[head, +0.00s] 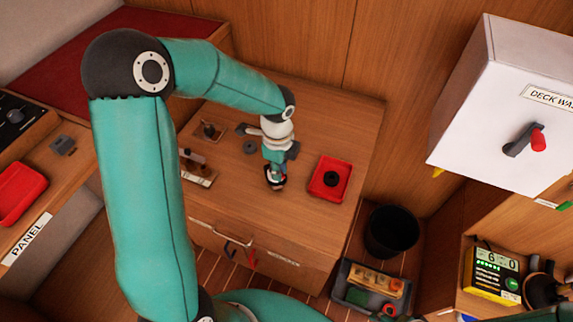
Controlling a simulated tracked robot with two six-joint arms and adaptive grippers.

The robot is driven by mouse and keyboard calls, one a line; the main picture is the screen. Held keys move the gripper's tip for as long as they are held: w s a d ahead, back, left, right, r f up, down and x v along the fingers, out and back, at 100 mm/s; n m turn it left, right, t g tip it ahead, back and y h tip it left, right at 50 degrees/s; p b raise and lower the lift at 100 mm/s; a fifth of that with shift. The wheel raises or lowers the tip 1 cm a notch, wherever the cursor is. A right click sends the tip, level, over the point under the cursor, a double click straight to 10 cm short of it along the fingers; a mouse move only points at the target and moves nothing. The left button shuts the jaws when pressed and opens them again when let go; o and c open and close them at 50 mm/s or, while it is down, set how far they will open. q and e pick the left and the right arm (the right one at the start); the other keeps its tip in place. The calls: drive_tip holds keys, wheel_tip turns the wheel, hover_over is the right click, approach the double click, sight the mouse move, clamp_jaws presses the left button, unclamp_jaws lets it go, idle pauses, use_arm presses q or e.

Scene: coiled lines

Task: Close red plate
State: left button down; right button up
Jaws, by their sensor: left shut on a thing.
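A red square plate (342,167) with a raised rim lies on the wooden cabinet top, with a black round piece (331,179) in its middle. My left gripper (275,183) points down over the cabinet top, left of this plate and apart from it. It is shut on a small dark thing, mostly hidden by the fingers, so I cannot tell what it is. Another red piece (20,190) with a raised rim lies on the panel bench at the far left. My right gripper is not in view.
On the cabinet top (330,110) are a dark ring (250,148), a small wooden block with a dark fitting (208,131), and a holder (197,175). A black bin (391,232) and a grey crate (346,296) stand on the floor. A white box (500,110) juts out at right.

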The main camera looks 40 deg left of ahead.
use_arm(q)
drive_tip(key=shift+s+a+m+p, duration=0.3)
drive_tip(key=shift+s+m, duration=0.05)
drive_tip(key=shift+m, duration=0.65)
drive_tip(key=c, duration=1.1)
unclamp_jaws()
wheel_tip(320, 180, up, 12)
drive_tip(key=shift+f, duration=0.1)
